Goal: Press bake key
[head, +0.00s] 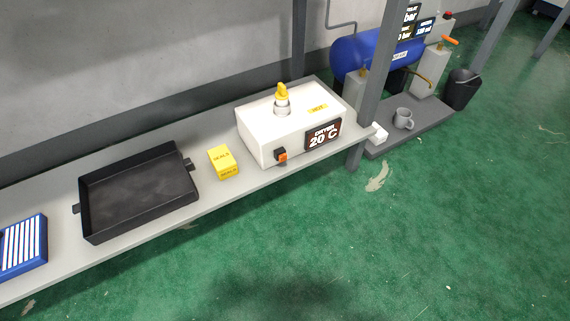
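A white box-shaped unit (272,126) stands on the grey bench. A dark display (323,135) on its front reads 20 °C; the smaller word above is hard to read. A black-and-orange switch (281,155) sits low on the front, left of the display. A yellow knob (282,92) on a metal collar stands on top, near a yellow label (318,109) that seems to read HOT. I cannot make out any key marked bake. Neither of my grippers is in view.
The grey bench (215,200) also holds a yellow carton (223,162), a black tray (140,190) and a blue striped item (22,246). A grey post (377,75) rises right of the white unit. Beyond are a blue tank (360,55), grey mug (403,119) and black bin (461,90). Green floor in front is open.

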